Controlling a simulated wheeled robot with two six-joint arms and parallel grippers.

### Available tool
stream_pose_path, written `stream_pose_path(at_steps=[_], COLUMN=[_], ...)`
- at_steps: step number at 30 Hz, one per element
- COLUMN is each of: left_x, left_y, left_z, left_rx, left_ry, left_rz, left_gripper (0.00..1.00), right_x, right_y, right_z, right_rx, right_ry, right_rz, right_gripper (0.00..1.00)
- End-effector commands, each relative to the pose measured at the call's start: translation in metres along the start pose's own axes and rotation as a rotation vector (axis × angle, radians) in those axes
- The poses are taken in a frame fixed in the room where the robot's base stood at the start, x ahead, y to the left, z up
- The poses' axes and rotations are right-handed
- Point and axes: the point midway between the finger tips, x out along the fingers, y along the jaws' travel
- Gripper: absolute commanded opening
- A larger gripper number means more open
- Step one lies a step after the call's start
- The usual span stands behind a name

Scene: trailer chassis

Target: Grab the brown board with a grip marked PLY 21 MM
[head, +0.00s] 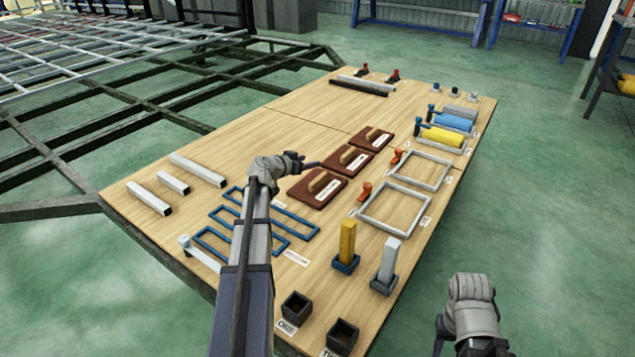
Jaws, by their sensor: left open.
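Three brown boards with wooden grips and white labels lie in a slanting row on the wooden table: a near board (302,196), a middle board (332,164) and a far board (361,143). The label print is too small to read, so I cannot tell which one says PLY 21 MM. My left gripper (312,164) is open, just left of the near and middle boards, and holds nothing visible. My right gripper (439,330) is low at the right, off the table's edge; its jaws are not clear.
Blue frames (218,243) lie left of the near board, and grey frames (398,222) with orange clamps lie right. A yellow block (347,242) and a grey block stand in holders in front. Yellow and blue rolls (445,136) lie behind right.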

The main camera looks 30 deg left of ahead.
Motion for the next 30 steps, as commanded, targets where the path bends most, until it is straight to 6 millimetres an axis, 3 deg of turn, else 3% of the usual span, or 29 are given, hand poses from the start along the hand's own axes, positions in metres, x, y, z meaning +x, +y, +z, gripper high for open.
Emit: stream_pose_path(at_steps=[13, 24, 30], left_x=[0.013, 0.033, 0.038], left_y=[0.0, 0.0, 0.0], left_z=[0.033, 0.08, 0.092], left_rx=[0.0, 0.0, 0.0], left_ry=[0.0, 0.0, 0.0], left_rz=[0.0, 0.0, 0.0], left_gripper=[0.62, 0.62, 0.62], right_x=[0.035, 0.086, 0.099], right_y=[-0.004, -0.009, -0.01], right_z=[-0.002, -0.005, -0.006], right_rx=[0.003, 0.009, 0.011], right_ry=[0.001, 0.003, 0.004], right_rz=[0.0, 0.0, 0.0], right_gripper=[0.5, 0.5, 0.5])
